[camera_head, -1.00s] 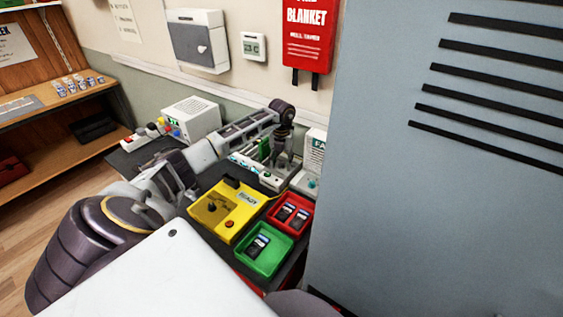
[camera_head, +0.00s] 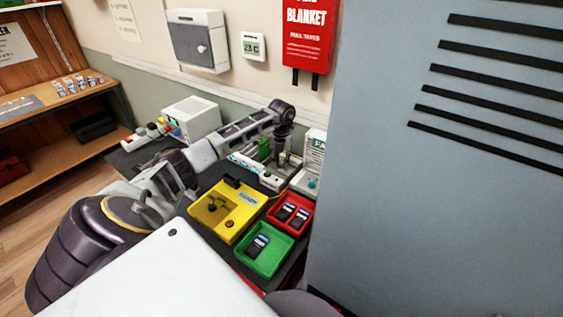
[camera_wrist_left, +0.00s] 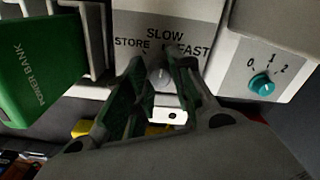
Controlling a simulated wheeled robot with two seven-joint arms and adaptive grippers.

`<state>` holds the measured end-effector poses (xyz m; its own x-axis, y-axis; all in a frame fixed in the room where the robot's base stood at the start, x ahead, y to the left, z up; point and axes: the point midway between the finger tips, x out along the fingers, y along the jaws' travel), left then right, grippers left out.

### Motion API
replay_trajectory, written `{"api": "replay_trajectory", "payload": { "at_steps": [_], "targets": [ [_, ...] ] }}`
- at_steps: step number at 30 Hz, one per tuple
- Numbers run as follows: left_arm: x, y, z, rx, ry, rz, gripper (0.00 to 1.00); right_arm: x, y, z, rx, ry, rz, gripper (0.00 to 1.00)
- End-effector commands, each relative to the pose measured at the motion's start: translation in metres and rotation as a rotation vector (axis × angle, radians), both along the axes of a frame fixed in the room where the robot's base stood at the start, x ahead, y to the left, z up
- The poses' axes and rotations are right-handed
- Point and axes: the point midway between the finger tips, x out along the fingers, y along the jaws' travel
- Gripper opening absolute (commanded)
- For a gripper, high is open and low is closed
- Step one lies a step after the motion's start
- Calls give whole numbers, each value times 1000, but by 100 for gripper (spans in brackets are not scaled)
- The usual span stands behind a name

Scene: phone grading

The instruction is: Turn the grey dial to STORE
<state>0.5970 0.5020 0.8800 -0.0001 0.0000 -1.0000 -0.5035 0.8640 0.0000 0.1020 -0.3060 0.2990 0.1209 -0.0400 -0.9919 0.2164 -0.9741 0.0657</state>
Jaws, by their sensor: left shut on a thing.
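The grey dial (camera_wrist_left: 160,76) sits on a white panel (camera_wrist_left: 133,22) marked STORE on the left, SLOW at the top and FAST on the right. My left gripper (camera_wrist_left: 158,68) is shut on the dial, one finger on each side. The fingers partly cover the dial, and I cannot tell which mark it points at. In the head view the left gripper (camera_head: 281,155) reaches down over the white device at the back of the bench, and the dial is hidden there. My right gripper is not in view.
A green power bank (camera_wrist_left: 42,72) stands left of the dial. A teal knob (camera_wrist_left: 263,84) marked 0, 1, 2 is on a white box to the right. A yellow box (camera_head: 211,225), red tray (camera_head: 272,212) and green tray (camera_head: 241,256) lie in front. A grey cabinet (camera_head: 400,220) stands at right.

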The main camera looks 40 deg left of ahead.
Motion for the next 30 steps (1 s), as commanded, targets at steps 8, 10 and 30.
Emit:
{"api": "replay_trajectory", "payload": {
  "at_steps": [8, 10, 30],
  "targets": [
    [0, 0, 1, 1, -1, 102, 0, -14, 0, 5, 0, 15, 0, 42],
    [0, 0, 1, 1, -1, 142, 0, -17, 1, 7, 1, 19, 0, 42],
    [0, 0, 2, 1, 0, 626, 0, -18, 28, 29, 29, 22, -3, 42]
  ]
}}
